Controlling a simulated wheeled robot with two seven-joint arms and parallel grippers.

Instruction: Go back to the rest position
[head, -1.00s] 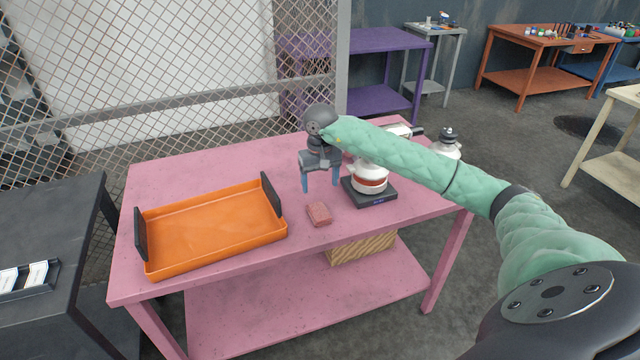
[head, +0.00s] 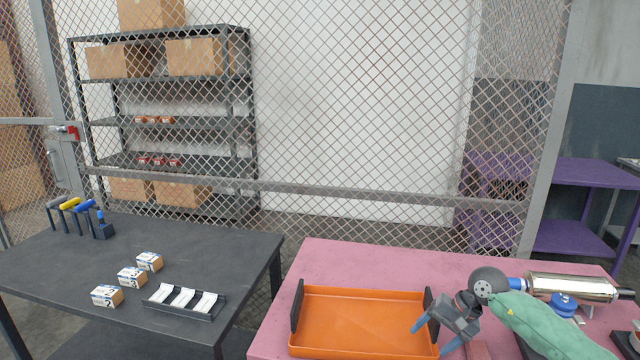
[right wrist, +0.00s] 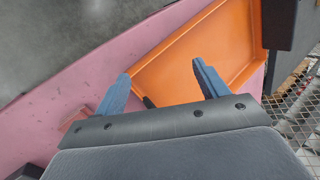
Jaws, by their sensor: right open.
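My right gripper (head: 430,341) is open and empty, low at the right end of the orange tray (head: 360,322) in the head view. Its two blue fingers point down and left, near the tray's dark right handle (head: 431,312). In the right wrist view the fingers of my right gripper (right wrist: 162,72) are spread with nothing between them, and the orange tray (right wrist: 185,62) lies beyond. I cannot tell if they touch it. My left gripper is not in view.
The tray stands on a pink table (head: 350,262). A silver cylinder (head: 570,288) lies behind my right arm. At left, a black table (head: 60,275) holds small boxes (head: 132,276) and a black rack (head: 188,300). A mesh fence (head: 350,120) stands behind.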

